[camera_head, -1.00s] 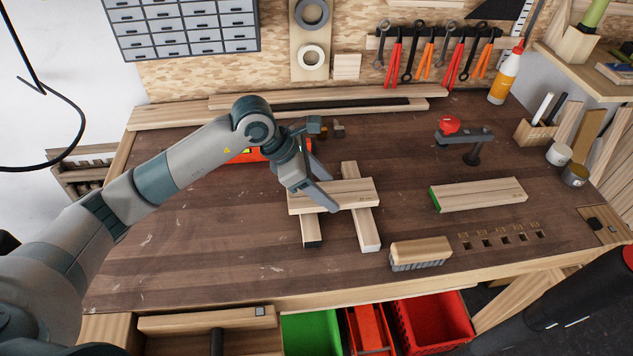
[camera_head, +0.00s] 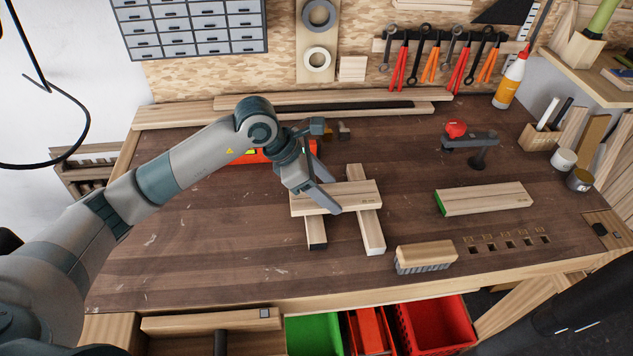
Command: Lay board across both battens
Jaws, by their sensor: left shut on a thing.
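A pale wooden board (camera_head: 357,195) lies crosswise over two battens on the bench. The left batten (camera_head: 315,232) has a dark front end and shows below the board. The right batten (camera_head: 371,232) runs at a slant under the board and sticks out at both sides. My left gripper (camera_head: 325,196) reaches in from the left and is shut on the board near its left part. The fingers hide some of the board. The board looks flat, but whether it touches both battens fully is hard to tell. My right gripper is not in view.
A green-ended board (camera_head: 484,199) lies to the right. A wooden brush (camera_head: 425,256) sits near the front edge. A red-knobbed clamp (camera_head: 470,138) stands behind. An orange object (camera_head: 245,156) is behind my left arm. The bench's left front area is clear.

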